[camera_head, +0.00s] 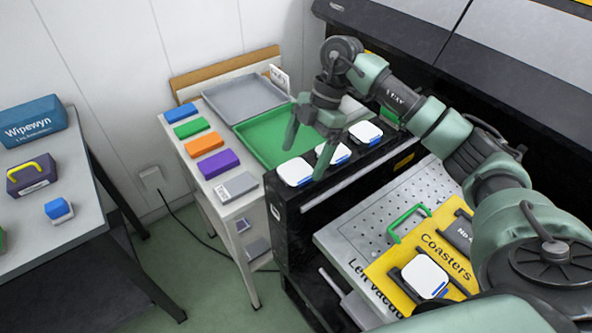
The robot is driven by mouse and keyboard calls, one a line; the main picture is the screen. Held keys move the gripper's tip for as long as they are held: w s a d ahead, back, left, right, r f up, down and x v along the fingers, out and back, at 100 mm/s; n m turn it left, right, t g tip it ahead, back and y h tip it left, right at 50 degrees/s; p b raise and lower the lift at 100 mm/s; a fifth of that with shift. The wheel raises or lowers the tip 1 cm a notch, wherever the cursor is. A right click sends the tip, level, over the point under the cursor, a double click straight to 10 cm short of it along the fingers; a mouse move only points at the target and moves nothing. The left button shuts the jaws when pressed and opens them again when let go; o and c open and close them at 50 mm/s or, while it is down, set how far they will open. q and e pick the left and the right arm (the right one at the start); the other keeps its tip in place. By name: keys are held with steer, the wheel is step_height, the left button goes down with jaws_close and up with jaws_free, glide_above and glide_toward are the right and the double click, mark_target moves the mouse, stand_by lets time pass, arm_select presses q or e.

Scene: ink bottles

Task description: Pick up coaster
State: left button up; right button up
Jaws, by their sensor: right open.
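Three white coasters with blue edges sit in a row on a black machine's ledge: a near-left one (294,172), a middle one (341,156) and a far-right one (366,131). Another white coaster (425,275) lies on a yellow plate marked "Coasters" (388,268). My right gripper (303,163) is open, its green fingers pointing down over the ledge's left end. One finger overlaps the middle coaster in the picture and the other is left of it, near the near-left coaster. I cannot tell whether they touch. My left gripper is not in view.
A white side table holds a green tray (262,140), a grey tray (245,97) and several coloured blocks along its left edge. A perforated plate (375,220) with a green handle (408,222) lies right of the ledge. A grey table (65,225) stands at left, with open floor between.

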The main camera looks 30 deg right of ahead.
mark_target(296, 173)
steer(key=shift+x, duration=1.45)
steer(key=shift+w, duration=0.1)
steer(key=c, duration=1.6)
